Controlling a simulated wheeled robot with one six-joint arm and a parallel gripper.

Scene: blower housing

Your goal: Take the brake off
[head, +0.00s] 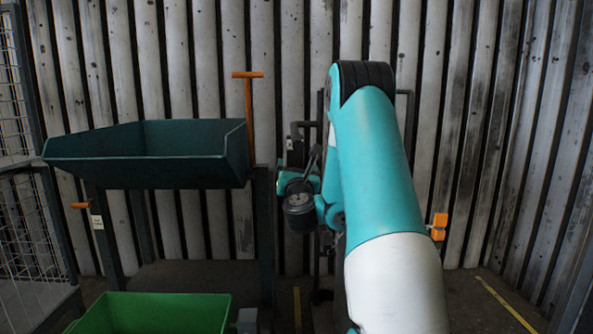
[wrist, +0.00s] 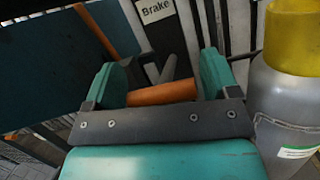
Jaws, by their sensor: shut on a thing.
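In the wrist view a short orange handle (wrist: 162,94) lies crosswise between the two teal fingers of my gripper (wrist: 163,80). My gripper is shut on this handle. A grey bar runs up behind it towards a white label reading "Brake" (wrist: 156,10) on a dark post. In the head view my arm hides the fingers and the held handle.
A dark green tipping bin (head: 140,150) stands left, with a tall orange T-handle (head: 248,100) beside it. A small orange handle (head: 80,205) sits lower left. A green bin (head: 150,315) is in front. A yellow-topped grey cylinder (wrist: 290,100) stands close right of my gripper.

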